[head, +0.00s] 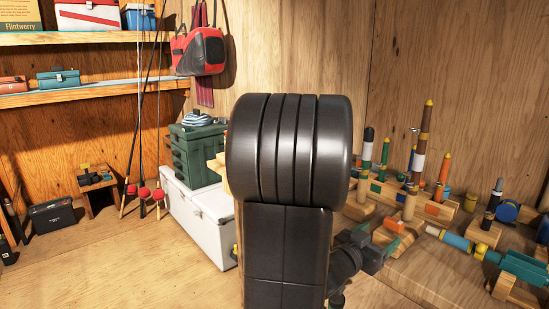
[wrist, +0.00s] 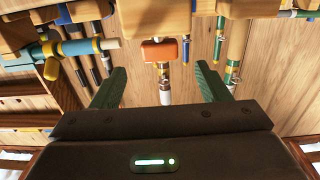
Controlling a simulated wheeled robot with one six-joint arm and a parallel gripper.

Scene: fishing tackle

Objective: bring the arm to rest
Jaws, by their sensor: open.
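My gripper (wrist: 162,76) shows in the wrist view with its two green fingers spread apart. No object is held between them. An orange block (wrist: 160,50) and a wooden rod with a white band show beyond the gap, apart from the fingers. In the head view my black arm stands large in the middle and hides part of the scene behind it.
A wooden bench (head: 390,289) at right holds several upright rod pieces on wooden blocks, and a teal rod (head: 457,241). A white cooler (head: 200,221) with a green tackle box (head: 194,154) stands left of my arm. The floor (head: 95,270) at front left is clear.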

